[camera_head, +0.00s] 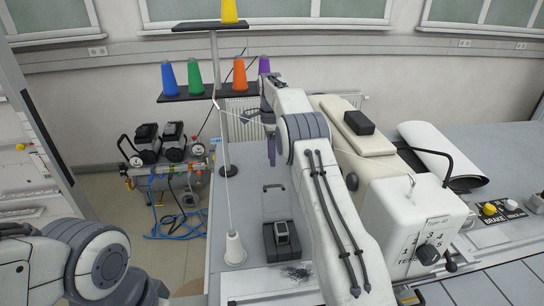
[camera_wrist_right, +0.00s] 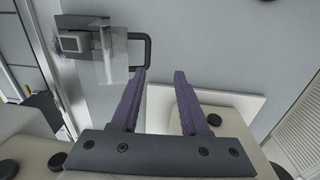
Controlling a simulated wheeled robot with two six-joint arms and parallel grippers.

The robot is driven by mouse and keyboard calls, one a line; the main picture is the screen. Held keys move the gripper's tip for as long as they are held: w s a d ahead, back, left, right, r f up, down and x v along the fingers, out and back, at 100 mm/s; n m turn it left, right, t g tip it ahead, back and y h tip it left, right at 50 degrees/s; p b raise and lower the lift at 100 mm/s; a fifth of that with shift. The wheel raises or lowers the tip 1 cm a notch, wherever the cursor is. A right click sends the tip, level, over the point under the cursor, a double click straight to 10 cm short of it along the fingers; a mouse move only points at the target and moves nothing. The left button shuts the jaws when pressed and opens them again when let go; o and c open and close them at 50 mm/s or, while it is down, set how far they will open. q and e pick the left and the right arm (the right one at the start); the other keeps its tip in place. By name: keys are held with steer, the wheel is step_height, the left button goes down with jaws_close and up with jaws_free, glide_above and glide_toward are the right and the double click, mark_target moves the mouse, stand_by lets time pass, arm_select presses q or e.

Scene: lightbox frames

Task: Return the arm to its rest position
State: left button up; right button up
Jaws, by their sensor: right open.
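My right arm reaches up from the bottom of the head view, and its gripper (camera_head: 262,132) is above the table near the thread stand. In the right wrist view the two purple fingers of the right gripper (camera_wrist_right: 160,76) are apart with nothing held between them. The grey table top and a white panel (camera_wrist_right: 240,105) show below them. My left arm enters at the lower left of the head view; its gripper is outside the picture.
A thread stand (camera_head: 216,70) with several coloured cones is close to the right gripper. A white cone (camera_head: 234,249) and a dark block device (camera_head: 282,240) are on the table (camera_head: 235,195). A cream machine (camera_head: 410,220) stands right of my right arm. A compressor (camera_head: 170,180) is on the floor.

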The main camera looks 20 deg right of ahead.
stand_by(0.4)
steer(key=s+a+r+n+b, duration=0.1)
steer(key=s+a+r+n, duration=0.1)
steer(key=s+a+n, duration=0.45)
steer(key=s+a+r+n, duration=0.2)
steer(key=s+a+n, duration=0.2)
steer(key=a, duration=0.6)
steer(key=s+a+r+n+b, duration=0.1)
steer(key=s+a+r+n, duration=0.3)
steer(key=a, duration=0.5)
steer(key=s+f+n, duration=0.2)
steer(key=s+n, duration=0.2)
steer(key=s, duration=0.5)
steer(key=s+a+f+n, duration=0.1)
steer(key=s+f+n, duration=0.2)
steer(key=s, duration=0.6)
steer(key=s+f+n+b, duration=0.1)
steer(key=s+f+n, duration=0.1)
steer(key=s+n, duration=0.5)
steer(key=s, duration=0.3)
steer(key=shift+a+f+t+y, duration=0.15)
steer(key=shift+f+t+y, duration=0.15)
steer(key=shift+t+y, duration=0.1)
